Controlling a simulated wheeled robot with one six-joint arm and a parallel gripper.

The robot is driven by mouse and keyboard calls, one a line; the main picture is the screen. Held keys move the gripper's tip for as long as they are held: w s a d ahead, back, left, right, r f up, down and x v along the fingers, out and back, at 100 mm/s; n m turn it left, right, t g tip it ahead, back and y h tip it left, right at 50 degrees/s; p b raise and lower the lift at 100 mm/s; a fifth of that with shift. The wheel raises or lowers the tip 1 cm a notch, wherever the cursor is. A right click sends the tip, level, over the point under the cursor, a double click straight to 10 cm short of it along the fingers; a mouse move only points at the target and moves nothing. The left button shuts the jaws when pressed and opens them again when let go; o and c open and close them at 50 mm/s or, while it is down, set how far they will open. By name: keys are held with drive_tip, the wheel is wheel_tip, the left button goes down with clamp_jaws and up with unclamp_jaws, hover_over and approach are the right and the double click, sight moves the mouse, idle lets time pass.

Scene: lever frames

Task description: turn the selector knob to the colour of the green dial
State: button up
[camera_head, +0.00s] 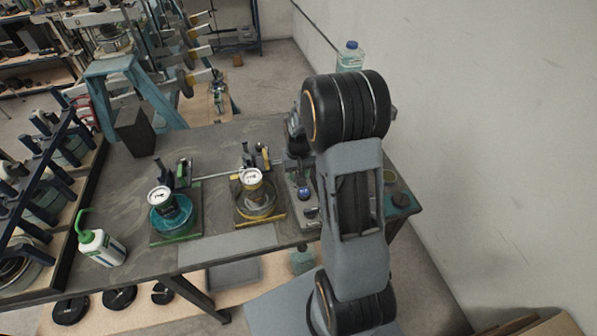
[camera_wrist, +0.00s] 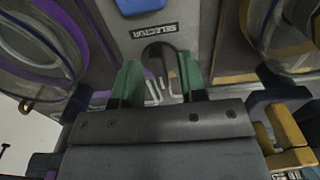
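The green-edged station stands left of centre on the table in the head view; its round dial (camera_head: 160,197) has a pale face over a teal bowl (camera_head: 170,215). The dial's reading is too small to tell. In the wrist view, a dark selector knob (camera_wrist: 158,54) sits beside a SELECTOR label (camera_wrist: 154,31) on a grey panel. My gripper (camera_wrist: 163,78) has its two green fingers apart, one on each side of the knob's near part. Whether they touch it cannot be told. In the head view my arm hides the gripper and much of the panel.
A yellow-edged station with a dial (camera_head: 250,177) stands between the green one and the panel. A white bottle with a green cap (camera_head: 100,247) is at the front left. A blue part (camera_wrist: 145,5) is beyond the label. Purple-edged and yellow-edged stations flank the gripper closely.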

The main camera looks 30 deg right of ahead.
clamp_jaws()
drive_tip(key=shift+n, duration=0.4)
drive_tip(key=n+b, duration=0.2)
drive_tip(key=n, duration=0.2)
drive_tip(key=shift+f+n, duration=0.1)
drive_tip(key=shift+n, duration=0.2)
drive_tip(key=shift+n+b, duration=0.8)
drive_tip(key=shift+n, duration=1.4)
unclamp_jaws()
